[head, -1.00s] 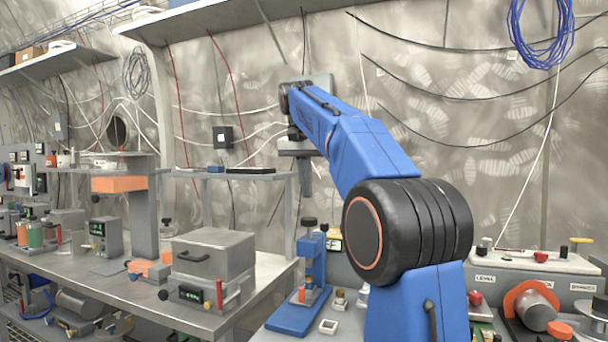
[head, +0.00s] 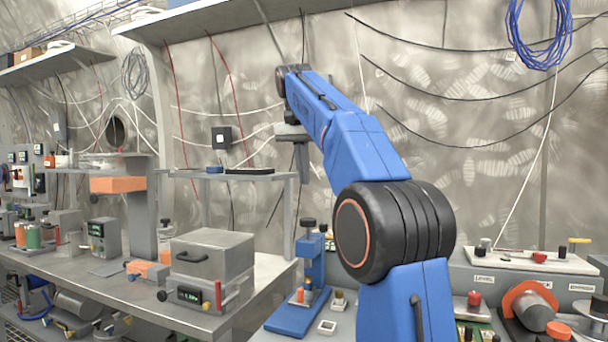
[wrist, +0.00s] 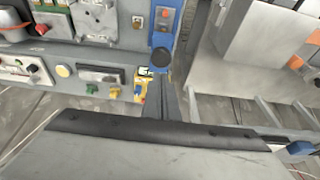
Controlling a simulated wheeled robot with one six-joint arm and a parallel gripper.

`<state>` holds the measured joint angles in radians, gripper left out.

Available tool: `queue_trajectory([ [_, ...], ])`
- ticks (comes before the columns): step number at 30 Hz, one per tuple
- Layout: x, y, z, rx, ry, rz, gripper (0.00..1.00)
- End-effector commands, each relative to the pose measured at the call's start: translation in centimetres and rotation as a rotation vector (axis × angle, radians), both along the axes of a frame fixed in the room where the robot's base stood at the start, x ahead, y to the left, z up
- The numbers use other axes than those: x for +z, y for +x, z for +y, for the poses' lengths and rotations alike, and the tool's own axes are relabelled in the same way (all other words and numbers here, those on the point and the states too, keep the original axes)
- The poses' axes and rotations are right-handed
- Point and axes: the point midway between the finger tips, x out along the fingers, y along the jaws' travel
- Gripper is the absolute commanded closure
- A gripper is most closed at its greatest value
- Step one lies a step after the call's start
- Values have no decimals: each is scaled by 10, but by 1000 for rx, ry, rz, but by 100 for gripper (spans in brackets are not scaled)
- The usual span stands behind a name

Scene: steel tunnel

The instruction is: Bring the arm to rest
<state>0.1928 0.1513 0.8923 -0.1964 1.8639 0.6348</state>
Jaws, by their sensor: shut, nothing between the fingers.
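My blue arm rises from the lower middle of the head view and bends back toward the wall. My gripper (head: 303,176) hangs from its far end, pointing down in the air above the gap between the left bench and the blue stand. In the wrist view my gripper (wrist: 172,85) shows as grey fingers close together, shut and empty. They touch nothing that I can see. Part of the wrist is hidden behind the arm in the head view.
A steel bench (head: 185,312) with a grey box (head: 212,258) stands at left. A blue stand (head: 309,275) is beneath the gripper's side. A labelled panel (head: 488,281) and an orange-ringed cylinder (head: 534,308) are at right. Cables hang on the wall.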

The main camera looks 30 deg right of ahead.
Motion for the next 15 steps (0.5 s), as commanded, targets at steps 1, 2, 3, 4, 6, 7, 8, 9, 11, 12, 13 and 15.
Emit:
queue_trajectory([
  [1, 0, 0, 0, 0, 0, 0, 100],
  [2, 0, 0, 0, 0, 0, 0, 100],
  [3, 0, 0, 0, 0, 0, 0, 100],
  [4, 0, 0, 0, 0, 0, 0, 100],
  [6, 0, 0, 0, 0, 0, 0, 100],
  [7, 0, 0, 0, 0, 0, 0, 100],
  [8, 0, 0, 0, 0, 0, 0, 100],
  [9, 0, 0, 0, 0, 0, 0, 100],
  [11, 0, 0, 0, 0, 0, 0, 100],
  [12, 0, -1, 0, 2, 0, 0, 100],
  [13, -1, -1, 1, 5, -1, 0, 100],
  [15, -2, -5, 4, 19, -2, -2, 100],
])
